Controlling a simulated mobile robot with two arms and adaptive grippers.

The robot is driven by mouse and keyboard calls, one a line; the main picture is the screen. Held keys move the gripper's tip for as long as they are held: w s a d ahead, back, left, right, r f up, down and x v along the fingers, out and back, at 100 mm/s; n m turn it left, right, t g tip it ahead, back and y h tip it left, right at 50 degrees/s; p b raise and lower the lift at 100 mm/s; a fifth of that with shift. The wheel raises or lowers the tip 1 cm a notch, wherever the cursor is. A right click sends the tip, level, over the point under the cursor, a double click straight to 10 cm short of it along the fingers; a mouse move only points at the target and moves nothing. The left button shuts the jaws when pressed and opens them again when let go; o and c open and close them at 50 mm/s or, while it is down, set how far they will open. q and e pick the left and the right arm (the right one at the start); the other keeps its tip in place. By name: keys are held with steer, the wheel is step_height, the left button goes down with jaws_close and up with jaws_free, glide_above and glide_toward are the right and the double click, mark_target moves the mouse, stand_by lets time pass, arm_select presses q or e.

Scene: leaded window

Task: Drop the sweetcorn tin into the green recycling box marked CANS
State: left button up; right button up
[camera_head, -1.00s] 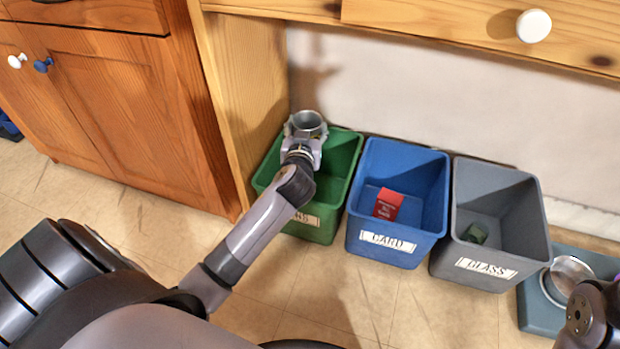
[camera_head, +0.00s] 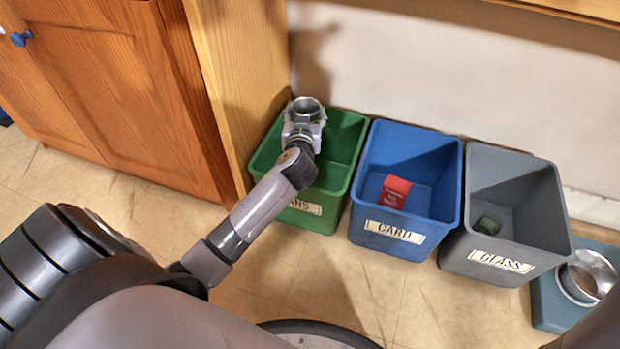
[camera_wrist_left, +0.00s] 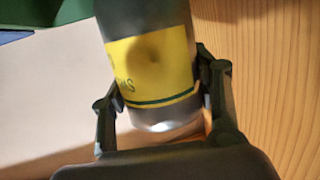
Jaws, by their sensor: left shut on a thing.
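The sweetcorn tin (camera_head: 307,104) is a silver, open-looking cylinder at the end of my left arm. In the left wrist view the tin (camera_wrist_left: 152,65) shows a yellow label with a green stripe, its lettering partly cut off. My left gripper (camera_head: 304,122) is shut on it, with one finger on each side of the tin. In the head view gripper and tin appear over the back left part of the green box (camera_head: 340,150). The box's label is partly hidden by my arm; "ANS" is readable. My right gripper is not in view.
Right of the green box stand a blue box marked CARD (camera_head: 449,195) with a red carton (camera_head: 395,190) inside, and a grey box marked GLASS (camera_head: 555,215) with a small green thing. A metal bowl (camera_head: 588,275) sits on a blue-grey mat at far right. A wooden panel (camera_head: 240,80) borders the left.

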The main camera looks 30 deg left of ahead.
arm_select(q)
steer(key=o, duration=1.2)
steer(key=shift+s, duration=0.1)
steer(key=shift+s+d, duration=0.2)
steer(key=shift+s, duration=0.1)
steer(key=v, duration=1.1)
steer(key=shift+s, duration=0.1)
